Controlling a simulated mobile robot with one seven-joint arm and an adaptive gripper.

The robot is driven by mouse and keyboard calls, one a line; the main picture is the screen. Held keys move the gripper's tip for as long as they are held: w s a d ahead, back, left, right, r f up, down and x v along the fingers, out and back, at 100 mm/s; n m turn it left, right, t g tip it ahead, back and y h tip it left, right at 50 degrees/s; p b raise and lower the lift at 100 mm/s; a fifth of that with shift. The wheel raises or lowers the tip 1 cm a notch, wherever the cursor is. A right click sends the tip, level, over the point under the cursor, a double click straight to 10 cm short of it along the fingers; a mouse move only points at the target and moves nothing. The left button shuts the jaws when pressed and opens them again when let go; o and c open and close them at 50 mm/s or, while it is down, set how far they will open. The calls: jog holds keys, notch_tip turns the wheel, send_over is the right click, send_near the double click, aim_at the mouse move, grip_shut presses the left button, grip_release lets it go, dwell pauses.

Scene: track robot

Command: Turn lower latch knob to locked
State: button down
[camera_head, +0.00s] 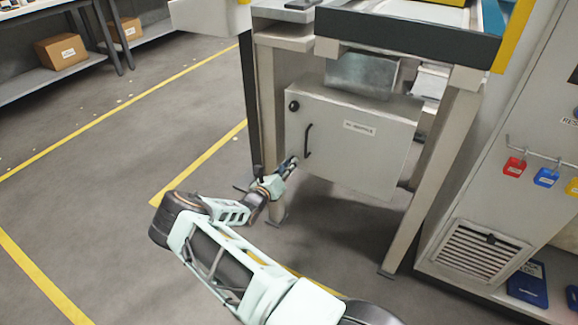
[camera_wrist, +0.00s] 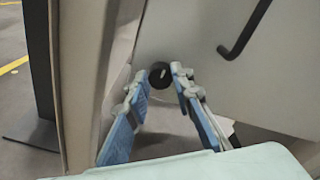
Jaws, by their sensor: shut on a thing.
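The lower latch knob (camera_wrist: 160,75) is round and black with a short pale mark, at the lower left corner of the grey cabinet door (camera_wrist: 200,35). My gripper (camera_wrist: 159,74) has its two blue-grey fingers on either side of this knob and is shut on it. The pale mark looks slightly tilted, but its exact angle is too small to tell. In the head view my gripper (camera_head: 291,163) reaches the door's lower left corner and hides the lower knob. The upper latch knob (camera_head: 294,106) is black and sits at the door's upper left.
A black bar handle (camera_head: 308,141) stands out from the door (camera_head: 355,150), right of the knobs. A table leg (camera_wrist: 82,60) stands close left of my fingers. Red and blue padlocks (camera_head: 514,167) hang at the right. The floor at left is clear.

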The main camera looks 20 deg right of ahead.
dwell(0.3)
jog(key=c, duration=1.7)
grip_release()
jog(key=v, duration=1.2)
jog(key=shift+s, duration=0.1)
